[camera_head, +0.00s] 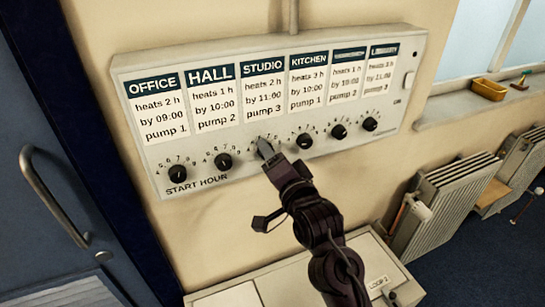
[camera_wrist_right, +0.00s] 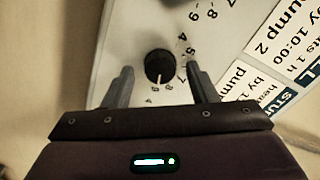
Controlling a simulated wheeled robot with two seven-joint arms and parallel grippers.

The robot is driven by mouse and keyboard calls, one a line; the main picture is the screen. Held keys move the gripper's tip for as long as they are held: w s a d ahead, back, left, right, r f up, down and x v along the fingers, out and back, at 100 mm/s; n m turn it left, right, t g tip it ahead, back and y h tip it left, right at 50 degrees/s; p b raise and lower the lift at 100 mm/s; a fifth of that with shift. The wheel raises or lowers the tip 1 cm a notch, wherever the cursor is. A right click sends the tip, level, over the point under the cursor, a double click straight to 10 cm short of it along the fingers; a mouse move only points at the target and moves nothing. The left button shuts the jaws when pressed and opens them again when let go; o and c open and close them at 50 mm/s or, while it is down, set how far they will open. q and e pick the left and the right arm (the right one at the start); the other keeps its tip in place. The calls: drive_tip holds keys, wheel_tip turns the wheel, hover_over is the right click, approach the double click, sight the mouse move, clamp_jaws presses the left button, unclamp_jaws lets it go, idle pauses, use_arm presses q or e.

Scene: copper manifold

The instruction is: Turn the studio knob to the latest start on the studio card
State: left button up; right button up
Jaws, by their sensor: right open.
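The studio card (camera_head: 264,92) is third from the left on the pale panel and reads heats 2 h, by 11:00, pump 3. The studio knob sits below it, mostly hidden by my right gripper (camera_head: 266,148) in the head view. In the right wrist view, the black studio knob (camera_wrist_right: 158,67) lies between the two open fingers of the right gripper (camera_wrist_right: 160,85), with a visible gap on each side. A pale mark shows at its lower edge in that view; the exact numeral it points at is hard to tell. My left gripper is not in view.
The hall knob (camera_head: 223,161) and kitchen knob (camera_head: 304,141) flank the studio knob closely. The office knob (camera_head: 177,173) is at the far left. A white cabinet (camera_head: 240,295) stands below the panel, and radiators (camera_head: 440,205) stand at right. A blue door (camera_head: 45,170) is at left.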

drive_tip(key=b+v, duration=0.3)
drive_tip(key=v, duration=0.4)
drive_tip(key=shift+s+d, duration=0.15)
drive_tip(key=shift+s, duration=0.2)
